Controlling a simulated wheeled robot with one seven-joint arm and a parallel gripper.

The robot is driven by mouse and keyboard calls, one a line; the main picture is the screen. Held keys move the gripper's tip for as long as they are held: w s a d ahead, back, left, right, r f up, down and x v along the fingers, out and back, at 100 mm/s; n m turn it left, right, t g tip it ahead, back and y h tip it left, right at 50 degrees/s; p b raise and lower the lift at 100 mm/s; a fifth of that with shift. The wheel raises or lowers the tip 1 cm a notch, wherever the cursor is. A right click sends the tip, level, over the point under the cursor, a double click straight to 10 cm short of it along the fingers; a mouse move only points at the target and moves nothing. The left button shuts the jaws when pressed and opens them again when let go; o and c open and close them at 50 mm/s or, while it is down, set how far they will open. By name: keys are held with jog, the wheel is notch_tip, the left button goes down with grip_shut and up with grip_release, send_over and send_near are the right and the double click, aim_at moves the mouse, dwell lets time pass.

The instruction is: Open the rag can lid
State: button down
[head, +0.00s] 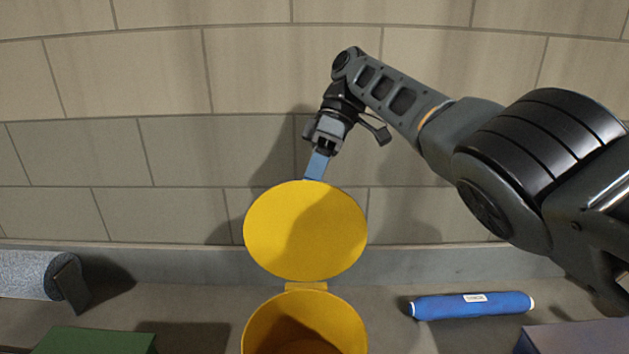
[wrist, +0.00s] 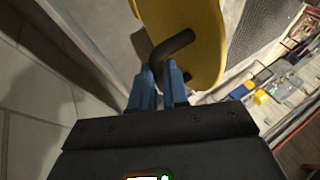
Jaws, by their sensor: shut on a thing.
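The yellow rag can (head: 255,338) stands at the bottom middle of the head view, cut off by the frame edge. Its round yellow lid (head: 305,232) stands raised above the can on its hinge (head: 306,286), its face toward the head camera, so the can's mouth is open. My gripper (head: 317,167) is at the top edge of the lid. In the wrist view, my gripper's blue fingers (wrist: 159,88) are closed on the dark bent handle (wrist: 172,46) on the yellow lid (wrist: 205,30). The handle is hidden in the head view.
A blue roll (head: 472,305) lies on the bench right of the can. A grey roll (head: 40,275) is at the left, with a green box (head: 98,341) before it. A grey box (head: 570,338) is at bottom right. A block wall (head: 170,215) stands behind.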

jog(key=shift+d+f, duration=0.15)
jog(key=shift+f, duration=0.35)
jog(key=c, duration=1.4)
grip_release()
jog(key=shift+o, duration=1.4)
jog(key=shift+r, duration=0.3)
jog(key=shift+w+r, duration=0.1)
